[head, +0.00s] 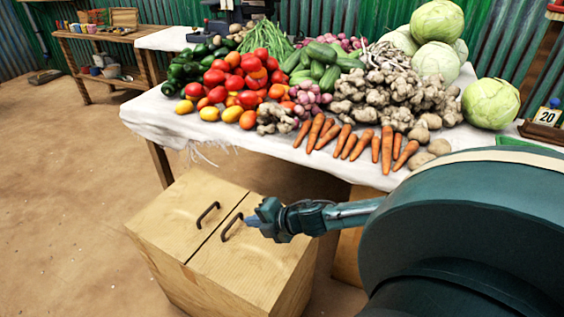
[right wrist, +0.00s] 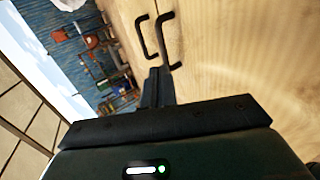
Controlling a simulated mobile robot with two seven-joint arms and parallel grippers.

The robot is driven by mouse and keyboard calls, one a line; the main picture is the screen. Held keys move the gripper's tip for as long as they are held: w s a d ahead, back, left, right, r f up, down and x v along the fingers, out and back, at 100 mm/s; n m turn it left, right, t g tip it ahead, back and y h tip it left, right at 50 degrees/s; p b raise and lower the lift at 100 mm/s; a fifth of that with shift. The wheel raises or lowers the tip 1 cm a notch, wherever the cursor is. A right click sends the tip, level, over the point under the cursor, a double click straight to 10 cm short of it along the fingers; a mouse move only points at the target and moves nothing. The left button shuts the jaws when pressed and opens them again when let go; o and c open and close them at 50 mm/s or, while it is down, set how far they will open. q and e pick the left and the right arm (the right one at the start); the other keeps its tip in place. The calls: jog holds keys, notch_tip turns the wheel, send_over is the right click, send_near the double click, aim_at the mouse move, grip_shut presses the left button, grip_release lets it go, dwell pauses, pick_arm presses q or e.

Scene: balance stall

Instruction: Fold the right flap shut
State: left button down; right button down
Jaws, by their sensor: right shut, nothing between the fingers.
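The wooden box (head: 165,262) stands on the floor in front of the stall table, with two flaps on top and a dark seam between them. The left flap (head: 170,210) lies flat and has a dark handle (head: 207,213). The right flap (head: 240,262) also looks flat and level with it, with its own dark handle (head: 231,227). My right gripper (head: 252,220) is shut and empty, just right of that handle; contact with the flap cannot be told. In the right wrist view, the shut fingers (right wrist: 157,85) point toward the two handles on pale wood. My left gripper is out of view.
The table with a white cloth (head: 225,141) stands behind the box, loaded with tomatoes (head: 235,80), carrots (head: 350,140), ginger and cabbages (head: 490,103). Bare floor (head: 60,190) lies open to the left. My right arm covers the lower right.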

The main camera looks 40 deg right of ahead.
jog(key=p+v, duration=0.1)
jog(key=v, duration=0.7)
